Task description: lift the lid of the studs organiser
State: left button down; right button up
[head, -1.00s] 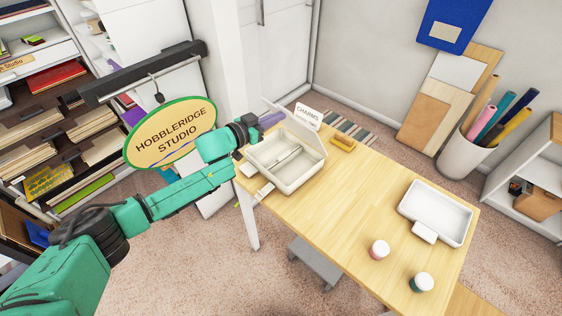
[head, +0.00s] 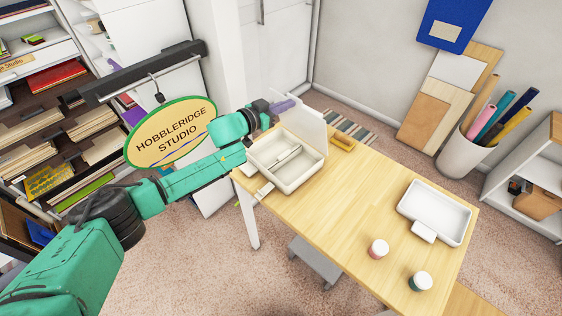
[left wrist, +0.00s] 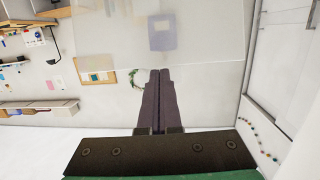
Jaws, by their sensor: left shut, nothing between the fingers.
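The organiser (head: 307,179) is a pale open box at the far left end of the table in the head view. A divider splits its inside, and I see no contents. Its pale lid (head: 312,130) stands raised, close to upright, along the back edge. My left gripper (head: 289,104) has its purple fingers shut and empty at the upper left edge of the lid. In the left wrist view the shut fingers (left wrist: 159,76) point at the see-through lid panel (left wrist: 205,35), their tips overlapping its lower edge. I cannot tell whether they touch it. My right gripper is out of view.
The wooden table (head: 345,205) is clear in its middle. A yellow-brown block (head: 343,143) lies beside the organiser. An oval hanging sign (head: 170,132) is behind my left arm.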

aim_at(293, 98)
pick_arm(q)
jog(key=shift+w+d+r+b, duration=0.2)
jog(key=shift+w+d+b, duration=0.55)
jog(key=shift+w+d, duration=0.2)
jog(key=shift+w+d+r+b, duration=0.2)
jog(key=shift+w+d+b, duration=0.55)
jog(key=shift+w+d, duration=0.2)
jog(key=shift+w+d+r+b, duration=0.15)
jog(key=shift+w+d+b, duration=0.4)
jog(key=shift+b, duration=0.1)
jog(key=shift+w+d+r+b, duration=0.15)
jog(key=shift+w+d+b, duration=0.3)
jog(key=shift+w+b, duration=0.15)
jog(key=shift+s, duration=0.1)
